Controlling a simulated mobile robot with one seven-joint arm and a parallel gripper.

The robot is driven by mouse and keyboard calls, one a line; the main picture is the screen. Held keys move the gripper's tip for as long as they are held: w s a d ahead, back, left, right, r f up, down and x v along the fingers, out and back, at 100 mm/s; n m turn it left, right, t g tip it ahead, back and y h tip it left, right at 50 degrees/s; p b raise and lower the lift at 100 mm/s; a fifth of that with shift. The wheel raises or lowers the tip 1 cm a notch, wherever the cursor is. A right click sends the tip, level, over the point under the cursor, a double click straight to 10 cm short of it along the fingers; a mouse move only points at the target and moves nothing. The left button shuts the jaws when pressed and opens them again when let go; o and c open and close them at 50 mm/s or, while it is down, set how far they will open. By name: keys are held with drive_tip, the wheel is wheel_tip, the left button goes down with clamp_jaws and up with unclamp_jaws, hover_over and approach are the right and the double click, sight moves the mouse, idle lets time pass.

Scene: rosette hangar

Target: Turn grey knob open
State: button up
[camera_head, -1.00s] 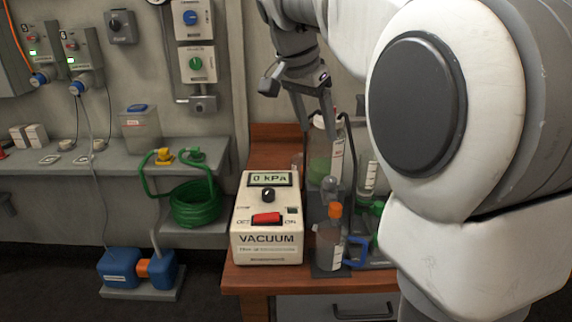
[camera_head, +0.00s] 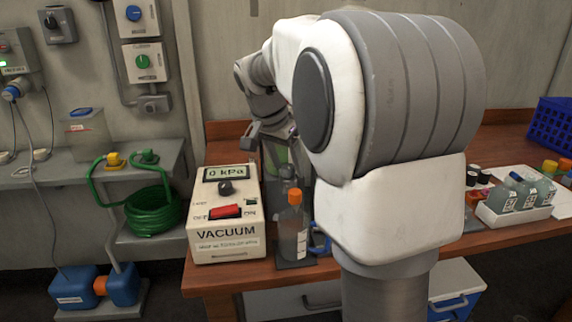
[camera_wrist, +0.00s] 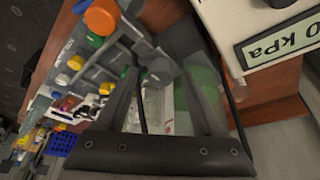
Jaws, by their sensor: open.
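My gripper (camera_wrist: 160,78) is open in the wrist view, its two dark fingers apart, pointing toward a glassware stand. A rounded grey piece (camera_wrist: 160,68) shows between and beyond the fingertips; it may be the grey knob, but I cannot tell whether the fingers touch it. In the head view, a small grey piece (camera_head: 287,171) stands above the orange-capped bottle. My gripper (camera_head: 268,145) hangs there behind the vacuum box, partly hidden by my arm. The vacuum box (camera_head: 227,236) has a dark knob (camera_head: 226,187) and reads 0 kPa.
The orange-capped bottle (camera_head: 293,235) stands right of the vacuum box on the wooden bench (camera_head: 480,246). A green hose coil (camera_head: 152,212) lies on the left shelf. A rack of bottles (camera_head: 515,212) and blue crate (camera_head: 553,124) stand at right.

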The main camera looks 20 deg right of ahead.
clamp_jaws()
idle(0.3)
drive_tip(key=shift+n, duration=0.4)
drive_tip(key=n, duration=0.1)
drive_tip(key=n+t+y+p, duration=0.1)
drive_tip(key=n, duration=0.1)
drive_tip(key=shift+s+d+r+n+p, duration=0.1)
drive_tip(key=shift+r+n+p, duration=0.05)
drive_tip(key=shift+n+p, duration=0.15)
drive_tip(key=n+p, duration=0.1)
drive_tip(key=n, duration=0.1)
drive_tip(key=n+t+y+p, duration=0.1)
drive_tip(key=n, duration=0.1)
drive_tip(key=shift+d+y, duration=0.1)
drive_tip(key=shift+y, duration=0.2)
drive_tip(key=n, duration=0.2)
drive_tip(key=n+y, duration=0.1)
drive_tip(key=n, duration=0.2)
drive_tip(key=shift+d+y, duration=0.15)
drive_tip(key=shift+y, duration=0.15)
drive_tip(key=shift+n+y, duration=0.9)
drive_tip(key=shift+n, duration=1.3)
